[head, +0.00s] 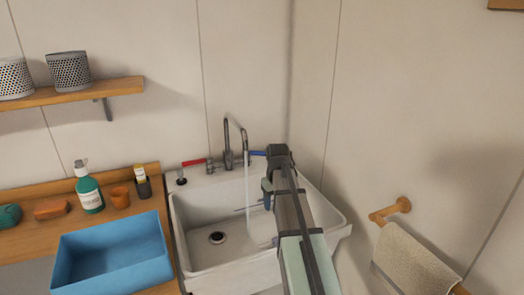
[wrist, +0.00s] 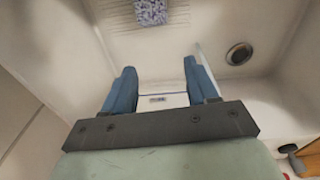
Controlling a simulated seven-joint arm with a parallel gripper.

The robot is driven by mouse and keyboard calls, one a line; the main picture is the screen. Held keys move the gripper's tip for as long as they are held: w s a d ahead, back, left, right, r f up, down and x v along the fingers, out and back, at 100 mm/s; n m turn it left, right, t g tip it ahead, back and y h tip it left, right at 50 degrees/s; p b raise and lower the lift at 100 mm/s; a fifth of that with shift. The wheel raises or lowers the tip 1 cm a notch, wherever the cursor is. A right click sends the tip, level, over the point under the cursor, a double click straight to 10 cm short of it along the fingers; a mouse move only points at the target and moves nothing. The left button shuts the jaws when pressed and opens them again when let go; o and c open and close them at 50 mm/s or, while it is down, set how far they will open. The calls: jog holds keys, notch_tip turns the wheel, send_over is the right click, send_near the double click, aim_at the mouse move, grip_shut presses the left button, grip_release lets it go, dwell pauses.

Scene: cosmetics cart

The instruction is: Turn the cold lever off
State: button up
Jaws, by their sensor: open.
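The cold lever (head: 257,153) is blue and sits at the right of the tap (head: 228,145). Its right end meets the outline of my arm in the head view, so part of it may be hidden. Water (head: 247,185) runs from the spout into the white sink (head: 183,225). My gripper (head: 267,195) is over the right side of the sink, in front of and below the blue lever in the picture. The wrist view shows its two blue fingers (wrist: 159,68) apart with nothing held between them. The blue lever is not recognisable in the wrist view.
The red lever (head: 194,162) is at the tap's left. A blue bin (head: 112,252), a green bottle (head: 89,188) and an orange cup (head: 120,197) stand on the left counter. A towel (head: 415,262) hangs at right. The sink's drain (wrist: 239,54) is uncovered.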

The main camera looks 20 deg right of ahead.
jog(key=shift+m+t+h, duration=0.3)
jog(key=shift+t, duration=0.4)
jog(key=w+r, duration=0.5)
jog(key=w+d+r, duration=0.1)
jog(key=w+r, duration=1)
jog(key=shift+d, duration=0.2)
jog(key=c, duration=0.6)
jog(key=w+r+m, duration=0.1)
jog(key=w+d+r+m, duration=0.1)
jog(key=w, duration=0.1)
jog(key=w+r, duration=0.1)
jog(key=shift+w+d+r+m, duration=0.25)
jog(key=shift+w+d+m, duration=0.05)
jog(key=shift+m, duration=0.1)
grip_shut()
jog(key=m, duration=0.4)
send_near(257, 153)
notch_tip(257, 153, down, 6)
jog(key=s+d, duration=0.2)
jog(key=shift+w+d+f+g, duration=0.3)
jog(key=shift+w+d, duration=0.1)
jog(key=shift+w, duration=0.15)
jog(key=shift+n, duration=0.3)
